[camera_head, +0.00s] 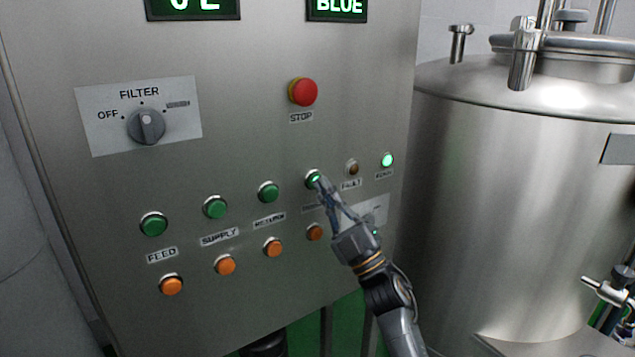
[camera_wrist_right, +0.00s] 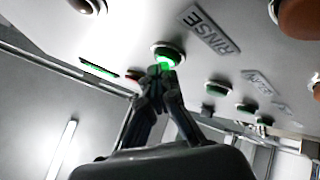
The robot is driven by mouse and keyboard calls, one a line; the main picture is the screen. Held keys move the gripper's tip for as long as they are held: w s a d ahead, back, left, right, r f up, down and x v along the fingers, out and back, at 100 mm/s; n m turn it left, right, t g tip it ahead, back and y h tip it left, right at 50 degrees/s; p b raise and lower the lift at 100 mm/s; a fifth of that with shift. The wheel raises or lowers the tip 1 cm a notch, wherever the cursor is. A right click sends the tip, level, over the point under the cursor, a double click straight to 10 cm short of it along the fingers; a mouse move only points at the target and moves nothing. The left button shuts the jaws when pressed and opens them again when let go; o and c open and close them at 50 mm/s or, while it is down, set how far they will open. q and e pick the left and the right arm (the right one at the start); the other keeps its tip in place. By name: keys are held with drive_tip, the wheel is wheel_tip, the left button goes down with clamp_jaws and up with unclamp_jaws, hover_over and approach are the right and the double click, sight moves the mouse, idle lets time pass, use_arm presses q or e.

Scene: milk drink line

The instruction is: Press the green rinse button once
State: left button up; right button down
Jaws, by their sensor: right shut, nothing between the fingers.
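My left gripper is not in view.
Other green buttons, such as the return button (camera_head: 268,192), and orange buttons (camera_head: 273,247) sit close by. A red stop button (camera_head: 303,92) is above, and a filter knob (camera_head: 146,125) is upper left. A lit green lamp (camera_head: 387,160) is at right. A steel tank (camera_head: 510,190) stands right of the panel.

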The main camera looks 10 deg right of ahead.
drive_tip(key=shift+s+d, duration=0.3)
drive_tip(key=shift+s, duration=0.45)
drive_tip(key=shift+p, duration=0.3)
drive_tip(key=s, duration=0.1)
drive_tip(key=s+d+p, duration=0.1)
drive_tip(key=s, duration=0.2)
drive_tip(key=shift+s+d, duration=0.35)
drive_tip(key=shift+f, duration=0.1)
